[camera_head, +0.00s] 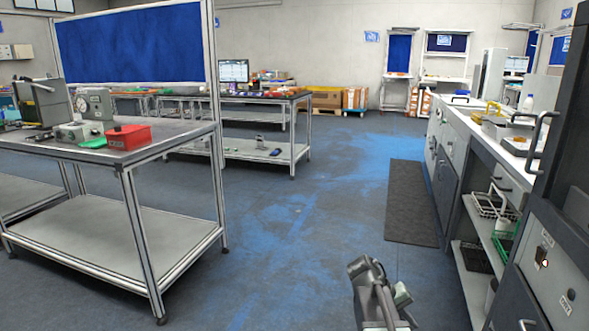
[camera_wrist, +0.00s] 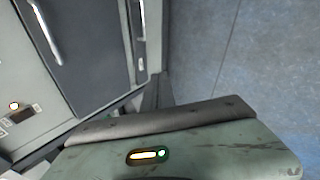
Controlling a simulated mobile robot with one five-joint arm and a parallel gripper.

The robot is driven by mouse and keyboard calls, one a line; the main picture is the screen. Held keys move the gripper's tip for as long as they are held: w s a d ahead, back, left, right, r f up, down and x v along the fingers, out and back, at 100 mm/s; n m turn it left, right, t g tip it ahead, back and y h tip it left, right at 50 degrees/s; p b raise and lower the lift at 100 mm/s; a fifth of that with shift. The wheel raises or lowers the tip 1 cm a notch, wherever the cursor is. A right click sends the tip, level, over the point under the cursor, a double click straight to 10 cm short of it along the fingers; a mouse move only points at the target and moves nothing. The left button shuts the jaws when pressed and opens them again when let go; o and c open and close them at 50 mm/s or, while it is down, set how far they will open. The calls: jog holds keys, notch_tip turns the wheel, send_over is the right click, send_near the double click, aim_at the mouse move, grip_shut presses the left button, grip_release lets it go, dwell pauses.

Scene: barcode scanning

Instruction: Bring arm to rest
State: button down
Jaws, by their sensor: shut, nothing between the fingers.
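My arm shows at the bottom of the head view, with my gripper (camera_head: 366,268) at its upper end, held above the blue floor. My gripper is shut and holds nothing. Its fingertips are hard to make out at this size, and the lower part of my arm is cut off by the frame edge. The wrist view looks down past a grey-green panel of my own body with a small lit indicator. No loose object is near my gripper.
A workbench (camera_head: 168,150) with a red bin (camera_head: 128,137) stands at the left. A long counter with dark cabinets (camera_head: 448,178) runs along the right, close to my arm; cabinet doors (camera_wrist: 75,50) also fill the wrist view's left. The blue floor (camera_head: 290,225) between is clear, with a dark mat (camera_head: 411,203).

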jog(key=s+a+f+t+y+p, duration=0.1)
jog(key=s+a+f+y, duration=0.2)
jog(key=a, duration=0.5)
jog(key=s+a+f+y+p, duration=0.1)
jog(key=s+a+y, duration=0.3)
jog(key=a, duration=0.5)
notch_tip(320, 180, up, 37)
jog(key=y+p, duration=0.1)
jog(key=p, duration=3.5)
jog(key=shift+w+d+f+n, duration=0.15)
jog(key=shift+w+n, duration=0.15)
jog(key=shift+w, duration=0.05)
jog(key=shift+f, duration=0.15)
jog(key=shift+s, duration=0.1)
